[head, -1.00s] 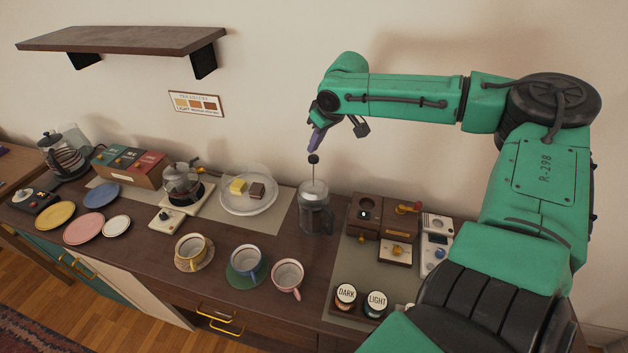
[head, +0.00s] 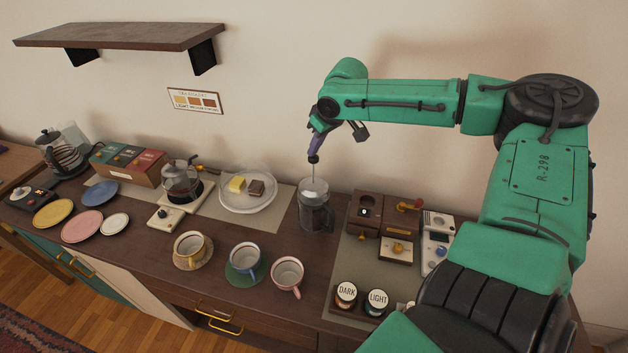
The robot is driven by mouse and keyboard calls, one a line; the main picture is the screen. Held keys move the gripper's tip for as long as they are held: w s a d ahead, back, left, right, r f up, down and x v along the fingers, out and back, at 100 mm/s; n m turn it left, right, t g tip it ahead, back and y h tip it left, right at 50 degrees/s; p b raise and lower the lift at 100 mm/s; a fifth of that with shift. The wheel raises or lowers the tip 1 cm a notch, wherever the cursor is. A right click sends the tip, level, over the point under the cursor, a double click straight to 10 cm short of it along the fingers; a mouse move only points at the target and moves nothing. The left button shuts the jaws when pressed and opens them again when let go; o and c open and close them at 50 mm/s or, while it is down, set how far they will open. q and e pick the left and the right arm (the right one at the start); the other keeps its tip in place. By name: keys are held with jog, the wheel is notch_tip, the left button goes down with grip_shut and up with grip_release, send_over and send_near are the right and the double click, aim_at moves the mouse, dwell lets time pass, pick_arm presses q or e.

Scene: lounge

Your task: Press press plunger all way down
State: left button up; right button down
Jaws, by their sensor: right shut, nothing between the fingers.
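The French press (head: 316,216) is a dark glass jug with a handle, standing upright on the wooden counter. Its plunger (head: 313,172) is a thin upright rod with a dark knob, and the rod still shows above the lid. My right gripper (head: 315,150) points down from above, shut and empty. Its purple fingertips are at the knob and appear to touch its top. My left gripper is not in view.
Three cups stand in front of the press, including a pink one (head: 287,276). A glass plate with cakes (head: 249,205) is to its left. A wooden grinder box (head: 365,212) and jars marked DARK (head: 346,295) and LIGHT (head: 377,301) are to its right.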

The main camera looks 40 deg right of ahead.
aim_at(317, 163)
jog(key=shift+f+b, duration=2.2)
jog(key=shift+f, duration=1.4)
jog(key=shift+r, duration=0.1)
notch_tip(317, 163, up, 6)
jog(key=p, duration=0.6)
jog(key=shift+r, duration=0.1)
jog(key=shift+f, duration=0.2)
